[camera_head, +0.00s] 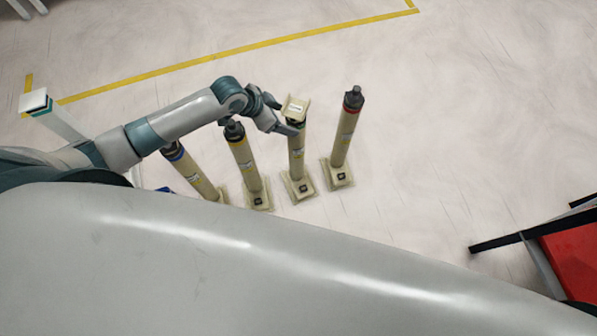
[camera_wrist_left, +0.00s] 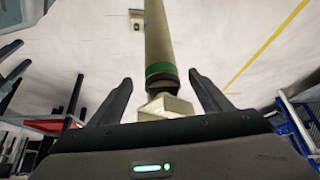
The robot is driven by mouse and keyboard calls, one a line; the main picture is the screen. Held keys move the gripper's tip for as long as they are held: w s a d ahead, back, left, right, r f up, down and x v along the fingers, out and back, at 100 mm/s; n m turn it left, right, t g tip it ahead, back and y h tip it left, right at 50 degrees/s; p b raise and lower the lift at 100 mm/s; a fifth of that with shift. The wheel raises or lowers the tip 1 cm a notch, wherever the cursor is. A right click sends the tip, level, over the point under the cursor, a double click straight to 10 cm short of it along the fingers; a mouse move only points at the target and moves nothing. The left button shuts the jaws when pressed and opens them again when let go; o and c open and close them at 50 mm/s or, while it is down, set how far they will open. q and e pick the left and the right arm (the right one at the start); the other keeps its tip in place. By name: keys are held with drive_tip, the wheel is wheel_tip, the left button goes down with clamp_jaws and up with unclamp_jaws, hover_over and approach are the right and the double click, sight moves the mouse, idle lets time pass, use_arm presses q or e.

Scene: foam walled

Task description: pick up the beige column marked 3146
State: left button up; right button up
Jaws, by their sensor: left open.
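Several beige columns on square feet stand in a row in the head view, with different coloured bands near their tops. The green-banded column (camera_head: 296,155) has a square beige cap with a white label; I cannot read 3146 on any column. My left gripper (camera_head: 284,116) is open beside the top of this column. In the left wrist view, the green-banded column (camera_wrist_left: 160,40) runs between the two spread fingers of the gripper (camera_wrist_left: 160,80), with clear gaps on both sides. My right gripper is not in view.
The red-banded column (camera_head: 343,135) stands close on the right, the yellow-banded column (camera_head: 246,165) on the left, and the blue-banded column (camera_head: 195,177) farther left. A red object with a dark frame (camera_head: 570,255) is at the lower right. The floor beyond the columns is clear.

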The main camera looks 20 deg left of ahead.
sight(288, 119)
use_arm(q)
drive_tip(key=shift+x, duration=2.55)
drive_tip(key=shift+w+r, duration=0.1)
drive_tip(key=shift+w, duration=0.05)
clamp_jaws()
drive_tip(key=shift+w+d+r, duration=0.1)
drive_tip(key=shift+w+r, duration=0.05)
